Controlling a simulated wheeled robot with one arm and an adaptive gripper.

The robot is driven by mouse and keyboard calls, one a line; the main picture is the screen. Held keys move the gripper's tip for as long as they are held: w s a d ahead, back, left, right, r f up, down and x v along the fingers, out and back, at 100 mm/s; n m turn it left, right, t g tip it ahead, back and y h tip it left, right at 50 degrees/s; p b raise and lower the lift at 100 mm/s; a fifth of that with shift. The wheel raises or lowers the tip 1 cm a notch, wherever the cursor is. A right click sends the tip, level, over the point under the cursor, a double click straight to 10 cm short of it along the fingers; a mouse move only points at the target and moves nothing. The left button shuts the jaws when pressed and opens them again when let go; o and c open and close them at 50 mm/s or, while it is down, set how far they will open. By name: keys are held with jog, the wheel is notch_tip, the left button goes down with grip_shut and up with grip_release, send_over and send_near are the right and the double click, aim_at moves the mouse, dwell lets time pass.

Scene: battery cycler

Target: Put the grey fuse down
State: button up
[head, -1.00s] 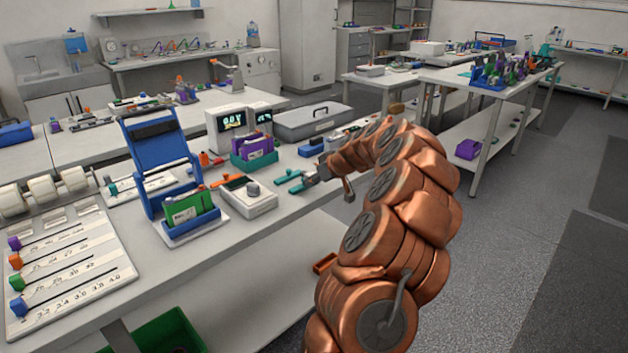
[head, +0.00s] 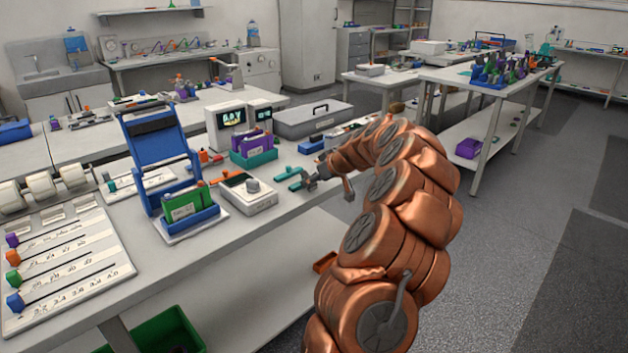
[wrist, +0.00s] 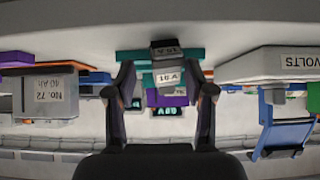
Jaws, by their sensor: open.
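My gripper (wrist: 164,93) is open, with its two dark fingers spread apart in the wrist view. Between and just beyond the fingertips, a light grey labelled block (wrist: 172,75), seemingly the grey fuse, shows beside a darker grey labelled block (wrist: 165,48). No finger visibly grips either block. The grey fuse is too small to make out there.
A white meter box (head: 247,195) stands left of my gripper, and a teal bin (head: 254,158) with purple packs is behind it. A grey case (head: 312,120) lies farther back. The bench's front edge is close to my gripper.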

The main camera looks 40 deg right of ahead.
jog(key=shift+r+p, duration=0.7)
jog(key=shift+p, duration=0.15)
jog(key=b+v, duration=0.2)
jog(key=v, duration=0.9)
jog(key=shift+s+b, duration=0.35)
jog(key=shift+s, duration=0.05)
